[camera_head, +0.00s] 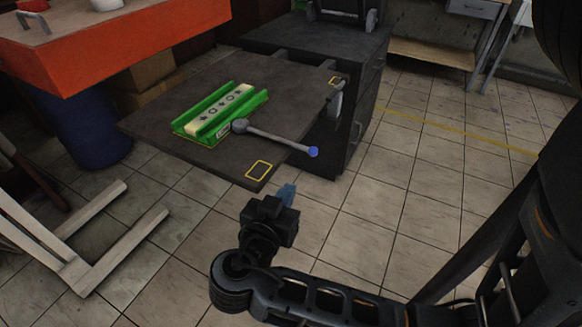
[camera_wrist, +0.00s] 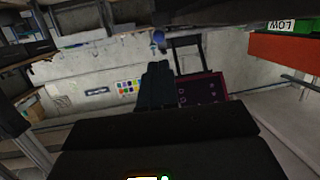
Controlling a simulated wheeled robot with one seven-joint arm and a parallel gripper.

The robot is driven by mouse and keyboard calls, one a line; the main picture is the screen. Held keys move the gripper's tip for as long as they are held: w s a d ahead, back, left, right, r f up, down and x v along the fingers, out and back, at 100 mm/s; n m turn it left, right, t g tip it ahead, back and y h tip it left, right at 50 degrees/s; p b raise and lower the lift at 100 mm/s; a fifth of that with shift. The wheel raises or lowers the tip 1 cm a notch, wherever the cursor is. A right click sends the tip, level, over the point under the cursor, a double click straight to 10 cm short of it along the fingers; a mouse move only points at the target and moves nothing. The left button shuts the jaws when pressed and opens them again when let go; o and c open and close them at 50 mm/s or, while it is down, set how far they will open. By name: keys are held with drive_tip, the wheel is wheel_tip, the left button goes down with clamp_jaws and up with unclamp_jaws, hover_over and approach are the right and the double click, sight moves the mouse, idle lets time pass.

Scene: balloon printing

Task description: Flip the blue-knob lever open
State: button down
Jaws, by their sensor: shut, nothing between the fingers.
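The lever (camera_head: 275,137) is a grey rod on a round grey pivot beside a green fixture (camera_head: 218,112) on the dark table. It ends in a blue knob (camera_head: 313,151), which sticks out past the table's right edge. My gripper (camera_head: 287,190) is below and slightly left of the knob in the head view, in front of the table corner and apart from the knob. Its fingers are shut and empty. In the wrist view, the shut fingers (camera_wrist: 156,72) point towards a small blue knob (camera_wrist: 158,37) just beyond their tips.
The dark table (camera_head: 150,125) has yellow-outlined marks near its right corners. A dark cabinet (camera_head: 345,140) stands behind it. An orange-sided table (camera_head: 120,45) is at upper left, with a blue barrel (camera_head: 95,135) below. The tiled floor at right is open.

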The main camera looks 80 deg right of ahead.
sight(312, 154)
drive_tip(key=shift+w+a+r+m+g, duration=0.1)
drive_tip(key=shift+a+r+m+g, duration=0.2)
drive_tip(key=shift+a+r+m, duration=0.1)
drive_tip(key=shift+d, duration=0.2)
drive_tip(key=p+x, duration=0.2)
drive_tip(key=x, duration=1.2)
drive_tip(key=shift+p, duration=0.3)
